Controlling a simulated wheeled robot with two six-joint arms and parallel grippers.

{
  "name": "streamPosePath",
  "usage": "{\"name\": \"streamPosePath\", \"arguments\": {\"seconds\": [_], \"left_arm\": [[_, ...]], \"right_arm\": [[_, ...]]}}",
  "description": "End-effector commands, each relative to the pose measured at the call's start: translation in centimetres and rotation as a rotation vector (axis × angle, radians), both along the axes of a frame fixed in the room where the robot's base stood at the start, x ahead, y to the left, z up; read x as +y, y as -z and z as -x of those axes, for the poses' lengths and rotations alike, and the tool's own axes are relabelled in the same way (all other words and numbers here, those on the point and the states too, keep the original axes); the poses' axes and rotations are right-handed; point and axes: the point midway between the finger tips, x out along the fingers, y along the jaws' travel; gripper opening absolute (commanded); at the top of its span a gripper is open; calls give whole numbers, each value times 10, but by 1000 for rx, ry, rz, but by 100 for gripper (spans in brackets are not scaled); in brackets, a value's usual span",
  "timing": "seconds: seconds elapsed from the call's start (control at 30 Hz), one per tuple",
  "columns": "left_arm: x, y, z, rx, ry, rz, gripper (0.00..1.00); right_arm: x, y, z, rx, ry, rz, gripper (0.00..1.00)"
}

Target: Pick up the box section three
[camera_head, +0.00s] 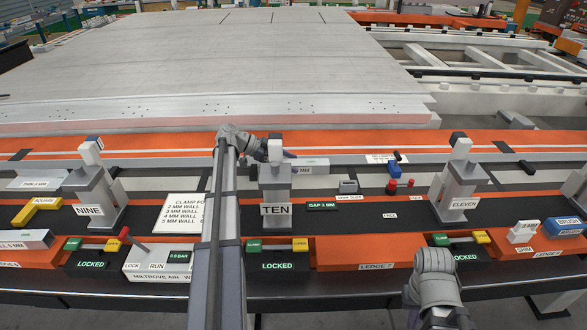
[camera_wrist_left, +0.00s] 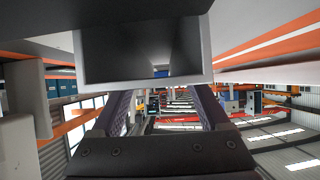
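A grey box section (camera_head: 311,166) lies behind the clamp post marked TEN (camera_head: 275,180). Its label ends in "MM"; the rest is hidden. My left gripper (camera_head: 286,154) is at its left end, partly hidden by the post. In the left wrist view, the hollow end of a box section (camera_wrist_left: 88,70) fills the upper middle. My left gripper's two dark fingers (camera_wrist_left: 165,103) stand apart below it, their tips hidden, so I cannot tell whether they grip it. Another labelled grey section (camera_head: 24,240) lies at the far left. My right arm shows at lower right, without visible fingers.
Posts NINE (camera_head: 92,195) and ELEVEN (camera_head: 458,185) stand either side. A dark gap gauge (camera_head: 322,205) and a small grey block (camera_head: 348,186) lie right of post TEN. A large pale panel (camera_head: 200,60) spans the back. Locked levers line the front edge.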

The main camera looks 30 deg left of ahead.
Motion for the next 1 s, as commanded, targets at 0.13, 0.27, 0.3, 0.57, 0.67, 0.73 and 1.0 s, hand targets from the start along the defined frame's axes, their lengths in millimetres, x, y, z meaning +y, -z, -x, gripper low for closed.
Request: {"name": "streamPosePath", "arguments": {"seconds": [0.13,0.27,0.3,0.57,0.67,0.73,1.0], "left_arm": [[0,0,0,0,0,0,60],[0,0,0,0,0,0,46],[0,0,0,0,0,0,41],[0,0,0,0,0,0,12],[0,0,0,0,0,0,1],[0,0,0,0,0,0,0],[0,0,0,-1,0,1,0]], "right_arm": [[0,0,0,0,0,0,0],[0,0,0,0,0,0,0],[0,0,0,0,0,0,0],[0,0,0,0,0,0,0],[0,0,0,0,0,0,0],[0,0,0,0,0,0,0],[0,0,0,0,0,0,0]]}}
